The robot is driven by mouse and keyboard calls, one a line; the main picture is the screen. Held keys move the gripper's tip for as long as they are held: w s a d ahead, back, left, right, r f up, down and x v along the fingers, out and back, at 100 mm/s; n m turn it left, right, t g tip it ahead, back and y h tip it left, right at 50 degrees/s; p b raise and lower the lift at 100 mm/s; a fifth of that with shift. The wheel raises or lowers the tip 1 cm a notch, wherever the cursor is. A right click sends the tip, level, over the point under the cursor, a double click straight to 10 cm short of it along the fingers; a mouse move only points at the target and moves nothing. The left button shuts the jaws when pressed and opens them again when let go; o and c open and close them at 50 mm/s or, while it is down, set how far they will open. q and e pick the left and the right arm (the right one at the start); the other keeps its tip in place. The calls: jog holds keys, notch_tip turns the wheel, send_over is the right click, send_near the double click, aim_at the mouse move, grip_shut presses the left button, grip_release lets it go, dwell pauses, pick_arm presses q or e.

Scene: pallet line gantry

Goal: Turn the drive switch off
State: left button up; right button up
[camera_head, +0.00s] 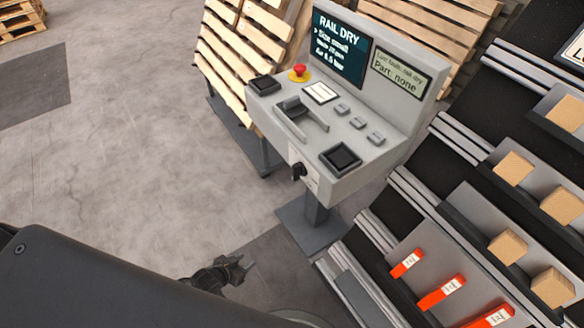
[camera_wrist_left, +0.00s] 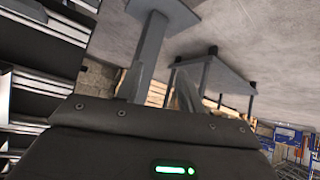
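The drive switch (camera_head: 298,171) is a small black rotary knob on the front face of the grey control console (camera_head: 375,162), beside a pale label. The exact angle of the knob is too small to read. My left gripper (camera_head: 246,263) is low in the head view, below and to the left of the switch, apart from the console. Its small fingers look spread, with nothing between them. The left wrist view shows the console's post (camera_wrist_left: 151,45) upside down, but not the switch. My right gripper is not in view.
The console carries a red stop button (camera_head: 299,73), a screen (camera_head: 341,48) and several buttons. Wooden pallets (camera_head: 245,45) stand behind it. A sloped rack (camera_head: 433,212) with cardboard boxes and orange items is close on the right. The floor (camera_head: 140,140) at left is clear.

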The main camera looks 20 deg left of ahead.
pick_arm(q)
jog(key=w+d+r+m+t+h, duration=0.1)
jog(key=w+r+t+h, duration=0.1)
jog(key=w+r, duration=0.5)
jog(key=w+d+r+m+t+h, duration=0.1)
jog(key=w+r+t, duration=0.15)
jog(key=r, duration=0.75)
jog(key=m+h+p, duration=0.1)
jog(key=m+h, duration=0.2)
jog(key=h, duration=0.2)
send_near(292, 170)
jog(key=shift+t, duration=0.35)
jog(key=p+x, duration=0.1)
jog(key=x, duration=0.6)
jog(key=shift+w+d+f+p, duration=0.15)
jog(key=shift+d+p, duration=0.15)
jog(key=shift+d, duration=0.15)
jog(key=shift+x, duration=0.85)
jog(key=shift+f, duration=0.1)
grip_shut()
